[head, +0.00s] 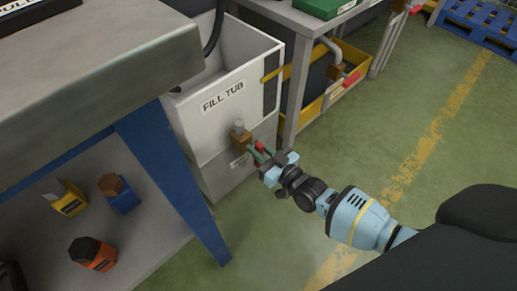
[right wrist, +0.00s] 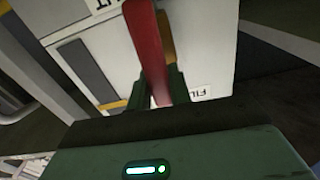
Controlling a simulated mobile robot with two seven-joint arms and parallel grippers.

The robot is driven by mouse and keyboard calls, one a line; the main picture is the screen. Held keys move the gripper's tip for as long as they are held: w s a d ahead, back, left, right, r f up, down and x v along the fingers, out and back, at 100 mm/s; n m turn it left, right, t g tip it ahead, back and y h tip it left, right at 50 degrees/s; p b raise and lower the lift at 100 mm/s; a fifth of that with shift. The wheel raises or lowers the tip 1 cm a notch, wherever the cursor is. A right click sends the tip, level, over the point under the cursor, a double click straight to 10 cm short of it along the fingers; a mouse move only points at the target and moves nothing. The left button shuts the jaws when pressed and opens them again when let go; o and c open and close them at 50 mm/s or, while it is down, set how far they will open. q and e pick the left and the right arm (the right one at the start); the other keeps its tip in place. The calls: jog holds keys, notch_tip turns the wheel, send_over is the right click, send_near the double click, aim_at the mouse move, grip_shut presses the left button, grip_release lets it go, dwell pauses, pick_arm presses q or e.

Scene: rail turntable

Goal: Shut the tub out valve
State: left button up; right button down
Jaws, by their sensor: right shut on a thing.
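The white fill tub (head: 203,110) stands beside the grey table, with a "FILL TUB" label on its front. A brass valve (head: 239,137) sticks out low on that front, above a small, partly hidden label. My right gripper (head: 259,153) is at the valve, its fingers closed around the red lever. In the right wrist view the red lever (right wrist: 147,45) runs up from between the green fingertips (right wrist: 158,88), with a little brass behind it. The gripper hides most of the lever in the head view. My left gripper is in neither view.
A grey worktable (head: 95,90) with a blue leg (head: 170,160) stands close on the left, tools on its lower shelf (head: 140,238). Another bench (head: 300,25) with a yellow bin and a second red-handled valve stands behind. Green floor (head: 420,110) is clear to the right.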

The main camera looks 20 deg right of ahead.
jog(key=m, duration=0.1)
jog(key=m+b, duration=0.1)
jog(key=m, duration=0.1)
jog(key=d+m, duration=0.1)
jog(key=shift+w+f+m, duration=0.15)
jog(key=shift+f+m, duration=0.1)
jog(key=shift+m, duration=0.15)
jog(key=m, duration=0.1)
jog(key=m+b, duration=0.1)
jog(key=m, duration=0.1)
jog(key=m+b, duration=0.1)
jog(key=shift+w+d+f, duration=0.1)
jog(key=shift+d+f, duration=0.25)
jog(key=shift+d, duration=0.05)
jog(key=shift+w+d+f+m+b, duration=0.1)
jog(key=shift+f+m+b, duration=0.15)
jog(key=shift+m+b, duration=0.85)
jog(key=shift+s+d+f+m+b, duration=0.1)
jog(key=shift+f+m+b, duration=0.3)
jog(key=shift+m, duration=1.3)
jog(key=shift+w+d+f+m+b, duration=0.1)
jog(key=shift+m+b, duration=0.8)
jog(key=shift+m, duration=0.5)
jog(key=c, duration=1.3)
grip_release()
